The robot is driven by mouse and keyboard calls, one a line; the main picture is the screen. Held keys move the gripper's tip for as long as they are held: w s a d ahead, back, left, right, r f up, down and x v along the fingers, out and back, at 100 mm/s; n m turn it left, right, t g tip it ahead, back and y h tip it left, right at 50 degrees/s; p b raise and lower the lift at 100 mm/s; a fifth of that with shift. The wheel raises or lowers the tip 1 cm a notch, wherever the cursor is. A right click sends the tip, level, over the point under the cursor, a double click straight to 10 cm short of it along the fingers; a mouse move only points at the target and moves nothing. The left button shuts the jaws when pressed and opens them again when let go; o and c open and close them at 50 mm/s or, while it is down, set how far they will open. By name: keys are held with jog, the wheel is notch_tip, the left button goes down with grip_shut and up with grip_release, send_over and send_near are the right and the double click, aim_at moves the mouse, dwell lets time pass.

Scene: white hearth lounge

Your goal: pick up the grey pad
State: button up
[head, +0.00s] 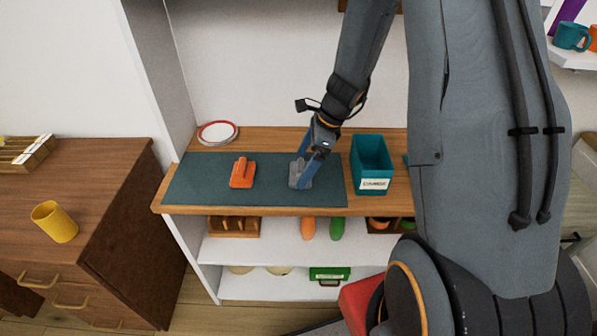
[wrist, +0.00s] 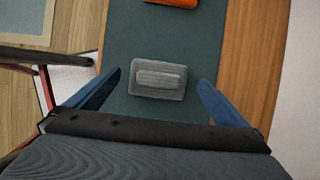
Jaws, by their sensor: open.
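The grey pad (head: 297,178) lies on a dark teal mat (head: 210,190) on the wooden shelf top, toward the mat's right end. In the wrist view the grey pad (wrist: 158,80) is a grey block with a raised lighter grip on top. My gripper (head: 304,172) is over the pad in the head view and partly covers it. In the wrist view my gripper's blue fingers (wrist: 160,88) are wide apart, one on each side of the pad, with nothing between them touching it. I cannot tell the exact height of the fingertips above the mat.
An orange block-like tool (head: 242,173) lies left on the mat. A teal labelled bin (head: 372,165) stands just right of the mat. A red-rimmed white plate (head: 217,133) is at the back left. A yellow cup (head: 55,222) stands on the brown cabinet (head: 95,190).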

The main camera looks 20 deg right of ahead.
jog(key=shift+x, duration=1.15)
jog(key=shift+a, duration=0.1)
jog(key=c, duration=1.2)
jog(key=shift+o, duration=0.2)
jog(key=shift+r, duration=0.1)
